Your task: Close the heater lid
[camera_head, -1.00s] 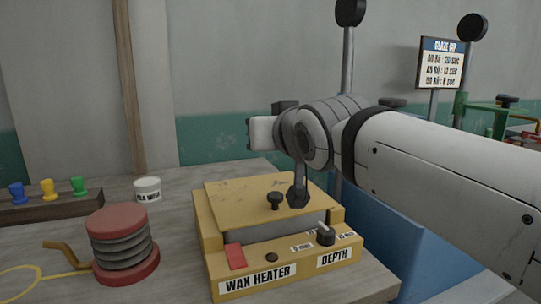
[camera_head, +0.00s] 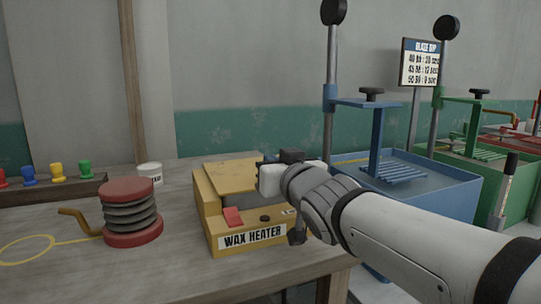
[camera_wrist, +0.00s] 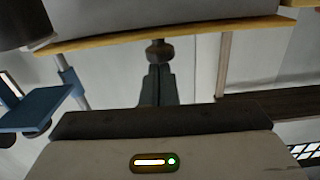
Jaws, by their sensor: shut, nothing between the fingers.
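The yellow wax heater (camera_head: 213,228) stands on the workbench in the head view. Its worn yellow lid (camera_head: 228,177) lies low and nearly flat over the top, with a grey band under its front edge; I cannot tell if it is fully down. My gripper (camera_head: 268,176) is over the heater's right part and hides the lid's right side and knob. In the wrist view, the lid edge (camera_wrist: 190,34) crosses the top, with the dark knob (camera_wrist: 158,52) on it. My gripper (camera_wrist: 157,70) is shut and empty, fingertips at the knob; contact is unclear.
A red-and-grey ribbed cylinder (camera_head: 131,211) and a white jar (camera_head: 149,172) stand left of the heater. A rack (camera_head: 60,190) of coloured pegs is at the far left. A blue dip station (camera_head: 440,180) and a green one (camera_head: 510,165) stand to the right.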

